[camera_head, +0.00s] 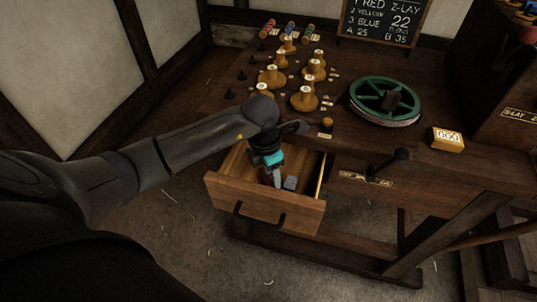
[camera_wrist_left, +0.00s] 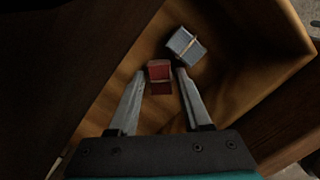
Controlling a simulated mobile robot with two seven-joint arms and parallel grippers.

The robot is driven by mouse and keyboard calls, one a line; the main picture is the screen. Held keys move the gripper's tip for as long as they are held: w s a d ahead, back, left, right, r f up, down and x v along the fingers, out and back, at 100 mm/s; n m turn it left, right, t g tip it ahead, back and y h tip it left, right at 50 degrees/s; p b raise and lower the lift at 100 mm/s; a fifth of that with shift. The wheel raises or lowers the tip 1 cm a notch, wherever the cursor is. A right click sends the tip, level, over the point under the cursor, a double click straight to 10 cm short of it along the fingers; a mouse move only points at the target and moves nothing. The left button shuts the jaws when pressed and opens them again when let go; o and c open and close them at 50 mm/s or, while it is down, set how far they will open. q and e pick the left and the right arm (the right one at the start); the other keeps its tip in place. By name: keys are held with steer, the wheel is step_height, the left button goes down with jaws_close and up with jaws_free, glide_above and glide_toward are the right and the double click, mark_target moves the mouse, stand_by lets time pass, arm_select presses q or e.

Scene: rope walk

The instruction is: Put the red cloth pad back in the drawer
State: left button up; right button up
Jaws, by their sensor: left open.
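The drawer (camera_head: 265,205) is pulled open under the bench, with its dark handle on the front. My left gripper (camera_head: 274,178) points down into it. In the left wrist view the gripper (camera_wrist_left: 158,85) is open. The red cloth pad (camera_wrist_left: 159,70) shows between and just beyond its fingertips, over the drawer's wooden floor (camera_wrist_left: 235,90). I cannot tell whether a finger touches the pad. In the head view the gripper mostly hides the red pad. My right gripper is not in view.
A blue-grey pad (camera_wrist_left: 185,46) lies in the drawer beside the red one; it also shows in the head view (camera_head: 290,183). The bench top (camera_head: 235,75) holds several wooden spools (camera_head: 304,98), a green wheel (camera_head: 372,94) and a yellow counter block (camera_head: 447,139). A chalkboard (camera_head: 385,20) stands behind.

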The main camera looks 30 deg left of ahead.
mark_target(267, 179)
arm_select(q)
step_height(267, 179, up, 12)
steer(key=s+p, duration=0.1)
steer(key=p, duration=0.3)
steer(key=shift+a+f, duration=0.2)
steer(key=shift+a, duration=0.2)
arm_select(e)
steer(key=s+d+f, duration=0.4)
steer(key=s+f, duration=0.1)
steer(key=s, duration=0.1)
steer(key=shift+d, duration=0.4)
arm_select(q)
steer(key=shift+s, duration=0.1)
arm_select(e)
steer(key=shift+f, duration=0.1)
